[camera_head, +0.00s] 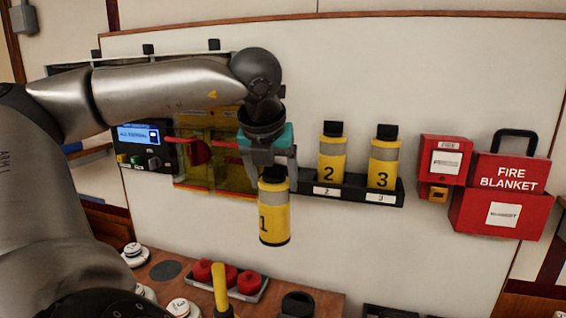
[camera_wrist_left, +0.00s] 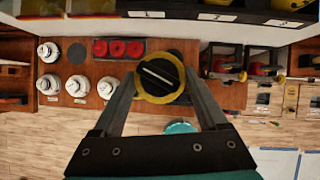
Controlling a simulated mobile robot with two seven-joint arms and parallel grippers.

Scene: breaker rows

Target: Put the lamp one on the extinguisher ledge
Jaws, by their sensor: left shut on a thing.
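Lamp one (camera_head: 274,218) is a yellow cylinder with a grey band, a black cap and a black "1". My left gripper (camera_head: 272,172) is shut on its cap and holds it nearly upright in the air, in front of the pale wall panel. In the left wrist view, lamp one (camera_wrist_left: 160,78) shows end-on between the fingers of the left gripper (camera_wrist_left: 160,90). Lamps two (camera_head: 331,155) and three (camera_head: 383,160) stand on a black ledge (camera_head: 345,191) with number labels. I cannot make out a ledge marked for an extinguisher. My right gripper is not in view.
A red fire box (camera_head: 443,158) and a red fire blanket box (camera_head: 503,195) hang at the right. A control panel (camera_head: 146,146) is behind my arm. Below, a wooden bench (camera_head: 325,300) carries a tray of red knobs (camera_head: 247,284) and several white pieces.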

